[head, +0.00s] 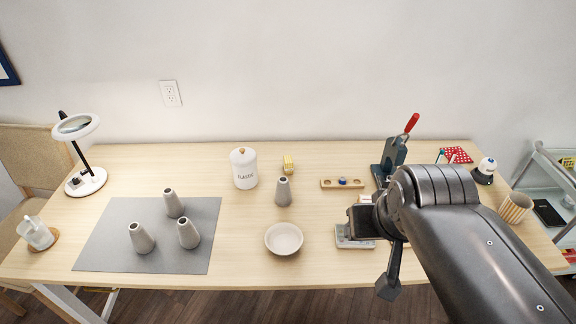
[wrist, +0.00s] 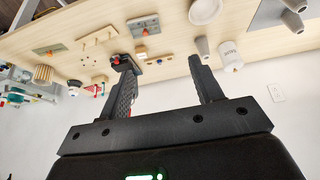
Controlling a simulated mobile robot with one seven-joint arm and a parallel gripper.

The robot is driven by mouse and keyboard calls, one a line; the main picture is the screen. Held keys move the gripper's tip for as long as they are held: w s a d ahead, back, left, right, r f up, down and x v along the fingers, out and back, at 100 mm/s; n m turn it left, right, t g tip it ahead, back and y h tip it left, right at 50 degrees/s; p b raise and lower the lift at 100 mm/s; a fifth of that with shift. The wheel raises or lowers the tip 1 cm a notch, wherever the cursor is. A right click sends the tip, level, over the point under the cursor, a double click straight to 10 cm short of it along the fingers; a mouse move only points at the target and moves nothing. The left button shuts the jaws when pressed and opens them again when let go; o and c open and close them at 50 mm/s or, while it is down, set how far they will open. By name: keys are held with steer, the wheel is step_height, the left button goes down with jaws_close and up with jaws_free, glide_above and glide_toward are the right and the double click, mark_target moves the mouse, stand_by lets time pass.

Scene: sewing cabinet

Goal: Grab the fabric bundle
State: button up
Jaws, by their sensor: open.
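The red cloth with white dots (head: 457,155) looks like the fabric bundle. In the wrist view a small red patch (wrist: 98,89) seems to be the same cloth, left of my fingers and farther off. My gripper (head: 388,287) is over the front right part of the table, well apart from the cloth. In the wrist view its two fingers (wrist: 160,68) are spread with nothing between them.
The press (head: 390,160) stands between my gripper and the back edge. A white and dark round item (head: 485,171) and a striped cup (head: 514,207) stand right of the cloth. A bowl (head: 284,239), a canister (head: 243,168) and grey cones are on the left.

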steer(key=shift+c, duration=0.4)
steer(key=w+r, duration=0.3)
steer(key=w, duration=0.5)
steer(key=n+g, duration=0.1)
glide_above(288, 160)
steer(key=s+d, duration=0.4)
steer(key=s, duration=0.5)
step_height(288, 160, down, 16)
steer(key=r, duration=0.1)
steer(key=shift+y, duration=0.3)
steer(key=a+x, duration=0.1)
steer(key=x, duration=1)
steer(key=w+a+x, duration=0.1)
steer(key=x, duration=0.4)
steer(key=shift+w+a+r, duration=0.2)
steer(key=shift+a, duration=0.2)
steer(key=shift+x, duration=2.9)
steer(key=shift+s+f, duration=0.1)
steer(key=shift+s, duration=0.05)
steer(key=shift+c, duration=0.5)
